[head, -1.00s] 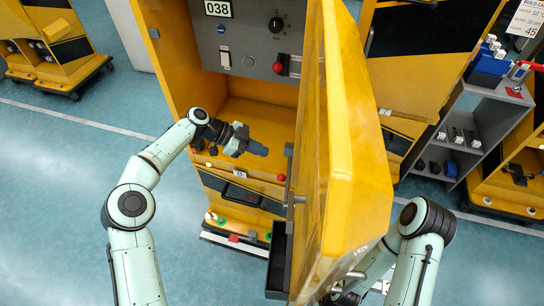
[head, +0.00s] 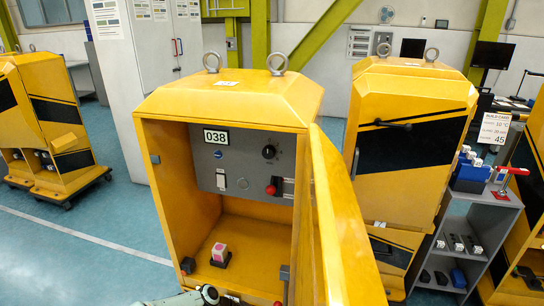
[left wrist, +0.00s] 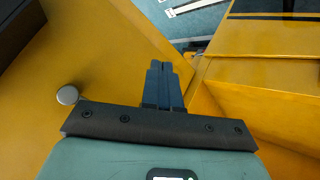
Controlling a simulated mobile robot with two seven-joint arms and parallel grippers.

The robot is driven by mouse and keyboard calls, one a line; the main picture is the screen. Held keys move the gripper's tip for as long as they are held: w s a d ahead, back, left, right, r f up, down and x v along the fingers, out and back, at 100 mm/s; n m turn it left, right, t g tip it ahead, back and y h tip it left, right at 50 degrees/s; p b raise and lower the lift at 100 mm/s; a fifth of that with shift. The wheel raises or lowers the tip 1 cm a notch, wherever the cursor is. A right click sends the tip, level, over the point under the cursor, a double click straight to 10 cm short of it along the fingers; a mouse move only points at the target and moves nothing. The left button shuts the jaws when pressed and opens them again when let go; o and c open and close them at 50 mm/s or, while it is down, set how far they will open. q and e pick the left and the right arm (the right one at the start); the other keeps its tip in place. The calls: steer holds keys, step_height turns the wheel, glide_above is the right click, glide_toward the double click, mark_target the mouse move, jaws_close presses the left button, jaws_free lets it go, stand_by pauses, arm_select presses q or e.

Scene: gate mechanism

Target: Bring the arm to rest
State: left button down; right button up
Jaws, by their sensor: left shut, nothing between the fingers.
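My left gripper (left wrist: 163,85) shows in the left wrist view with its dark fingers together and nothing between them. Yellow panels surround it there. In the head view only a pale piece of my left arm shows at the bottom edge. The yellow cabinet (head: 222,105) numbered 038 stands open in the middle, its door (head: 340,225) swung out to the right. Inside are a grey control panel (head: 240,182) with a black knob and a red button, and a white and pink block (head: 219,252) on a dark base. My right gripper is not in view.
A second yellow cabinet (head: 405,95) stands to the right, with a grey shelf unit (head: 460,235) beside it holding small parts. Another yellow unit (head: 50,110) on a dark wheeled base stands at the left. The blue floor (head: 90,265) between is open.

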arm_select(q)
steer(key=s+a+f+n+y, duration=0.15)
steer(key=s+f+n, duration=0.35)
steer(key=s+f, duration=0.5)
steer(key=s+a+f+n+y, duration=0.1)
steer(key=s+a+f+n, duration=0.1)
steer(key=s, duration=0.5)
steer(key=s+a+f+n+y, duration=0.1)
steer(key=s+a+n, duration=0.1)
steer(key=s+n, duration=0.2)
steer(key=s+a+f+n+y, duration=0.1)
steer(key=s+n, duration=0.3)
steer(key=s, duration=0.7)
steer(key=shift+a+f+g, duration=0.3)
steer(key=shift+a+f, duration=0.45)
steer(key=shift+f, duration=0.05)
steer(key=shift+y, duration=0.25)
